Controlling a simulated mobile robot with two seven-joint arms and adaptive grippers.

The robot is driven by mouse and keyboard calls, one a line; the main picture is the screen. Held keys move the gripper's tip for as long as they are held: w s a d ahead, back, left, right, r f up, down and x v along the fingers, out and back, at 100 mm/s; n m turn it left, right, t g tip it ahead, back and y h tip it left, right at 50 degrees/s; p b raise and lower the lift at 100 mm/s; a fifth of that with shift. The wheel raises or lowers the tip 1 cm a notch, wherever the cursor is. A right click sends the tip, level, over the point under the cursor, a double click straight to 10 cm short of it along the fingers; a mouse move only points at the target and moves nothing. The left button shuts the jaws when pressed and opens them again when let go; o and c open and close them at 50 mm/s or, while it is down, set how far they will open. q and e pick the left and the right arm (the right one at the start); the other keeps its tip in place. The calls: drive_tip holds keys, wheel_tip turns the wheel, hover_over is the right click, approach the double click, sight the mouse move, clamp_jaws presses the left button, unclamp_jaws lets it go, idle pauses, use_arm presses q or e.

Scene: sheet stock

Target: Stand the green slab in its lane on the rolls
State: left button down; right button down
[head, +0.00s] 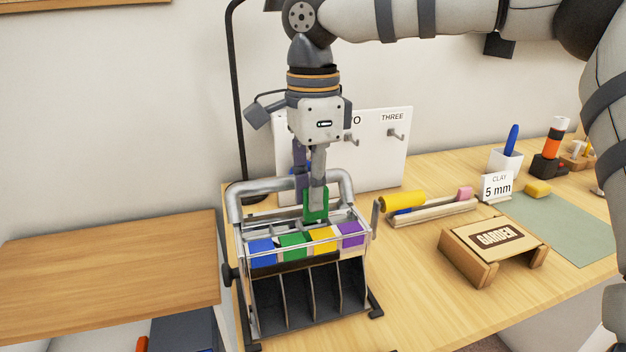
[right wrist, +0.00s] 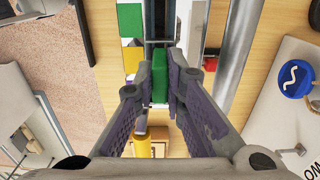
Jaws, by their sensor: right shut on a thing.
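My right gripper (head: 311,195) points down over the lane machine and is shut on the green slab (head: 316,205). In the right wrist view the slab (right wrist: 160,77) sits between the two fingers. In the head view the slab stands upright at the top of the machine, behind the green and yellow lane labels. I cannot tell whether it touches the rolls, which are mostly hidden. The machine (head: 244,206) has a blue label (head: 262,251), a green label (head: 293,246), a yellow label (head: 323,241) and a purple label (head: 351,234). My left gripper is not in view.
The machine's crank (head: 375,217) sticks up at its right side. A white hook board (head: 375,165) stands behind. To the right are a yellow roller (head: 403,200), a GARDEN block (head: 494,238), a 5 mm clay sign (head: 497,187) and a green mat (head: 570,228).

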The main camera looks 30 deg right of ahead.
drive_tip(key=shift+f, duration=1.15)
drive_tip(key=c, duration=1.6)
unclamp_jaws()
drive_tip(key=shift+o, duration=0.7)
drive_tip(key=o, duration=0.4)
drive_tip(key=shift+c, duration=0.2)
drive_tip(key=shift+r, duration=0.1)
wheel_tip(320, 180, up, 9)
drive_tip(key=shift+f, duration=0.1)
